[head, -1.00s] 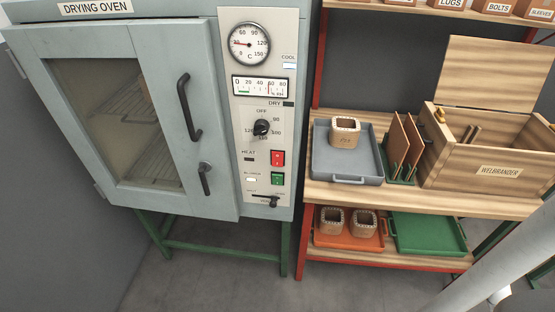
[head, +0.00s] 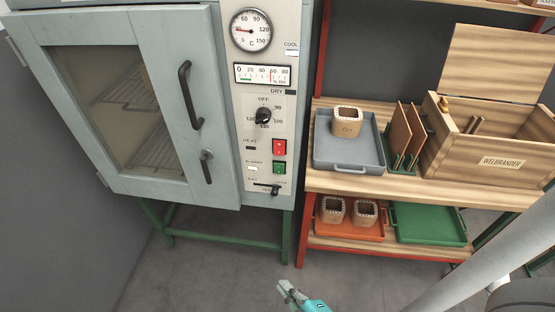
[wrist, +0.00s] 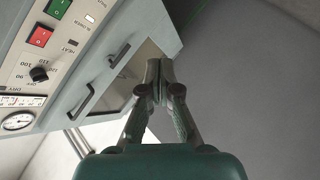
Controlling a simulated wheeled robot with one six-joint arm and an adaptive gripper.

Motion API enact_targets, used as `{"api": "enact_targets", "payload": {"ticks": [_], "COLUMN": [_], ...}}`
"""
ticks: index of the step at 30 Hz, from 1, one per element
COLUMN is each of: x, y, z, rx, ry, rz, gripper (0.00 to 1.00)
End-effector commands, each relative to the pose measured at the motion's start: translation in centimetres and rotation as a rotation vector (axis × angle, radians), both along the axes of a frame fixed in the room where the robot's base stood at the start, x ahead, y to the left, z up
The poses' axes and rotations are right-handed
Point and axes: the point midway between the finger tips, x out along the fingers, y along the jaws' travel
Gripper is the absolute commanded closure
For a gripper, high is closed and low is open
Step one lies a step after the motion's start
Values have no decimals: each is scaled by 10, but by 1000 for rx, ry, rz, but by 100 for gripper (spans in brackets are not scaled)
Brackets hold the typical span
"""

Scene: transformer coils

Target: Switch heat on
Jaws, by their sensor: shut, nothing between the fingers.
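The drying oven (head: 120,100) stands at the left with its door shut; its control panel also shows tilted in the wrist view (wrist: 60,60). The red heat switch (head: 279,147) sits above the green blower switch (head: 279,167). The heat lamp (head: 251,148) beside the red switch looks dark. The blower lamp (head: 252,168) is lit white. A black dial knob (head: 263,116) is above the switches. My gripper (head: 287,290) is low in front of the oven, well apart from the panel. In the wrist view my gripper (wrist: 160,68) is shut and empty.
A wooden shelf rack (head: 335,181) stands right of the oven, with a grey tray (head: 350,168), a wooden box (head: 490,150), an orange tray (head: 325,229) and a green tray (head: 428,222). The floor (head: 215,275) before the oven is clear.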

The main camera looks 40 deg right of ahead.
Motion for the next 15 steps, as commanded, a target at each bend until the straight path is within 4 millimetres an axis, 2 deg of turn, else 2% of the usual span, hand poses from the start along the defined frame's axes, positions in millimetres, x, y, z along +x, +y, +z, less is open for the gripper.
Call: {"api": "enact_targets", "payload": {"ticks": [1,8,15], "x": [14,64,110], "y": [-4,-28,-55], "z": [2,14,44], "rx": [-47,-273,-482], "ry": [-2,28,61], "rz": [-6,-73,-187], "gripper": [100,100,100]}}
